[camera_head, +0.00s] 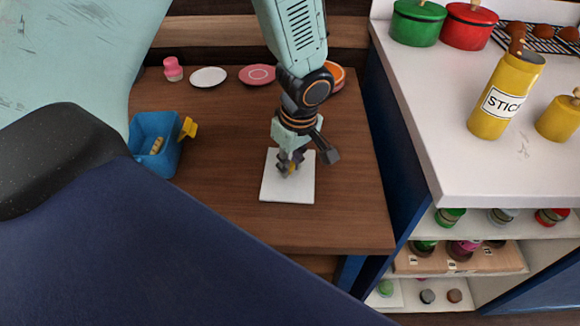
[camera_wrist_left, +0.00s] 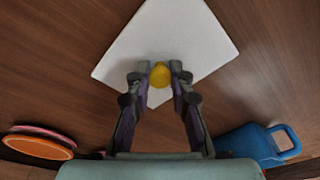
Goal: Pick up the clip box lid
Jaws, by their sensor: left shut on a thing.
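The clip box lid (camera_head: 288,192) appears as a flat white square with a yellow knob in its middle, over the wooden counter; I cannot tell whether it touches the wood. It also shows in the left wrist view (camera_wrist_left: 183,42), with the yellow knob (camera_wrist_left: 160,75) between the fingertips. My left gripper (camera_head: 290,166) points down and is shut on the knob, hiding part of it in the head view. A blue box (camera_head: 146,132) with a yellow clip (camera_head: 188,127) stands open at the left and holds something pale. My right gripper is not in view.
A pink pot (camera_head: 173,69), a white plate (camera_head: 208,77), a pink plate (camera_head: 257,75) and an orange dish (camera_head: 337,76) stand along the back. The wooden counter (camera_head: 225,215) is clear around the lid. A higher white counter (camera_head: 450,170) with jars and pots borders the right.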

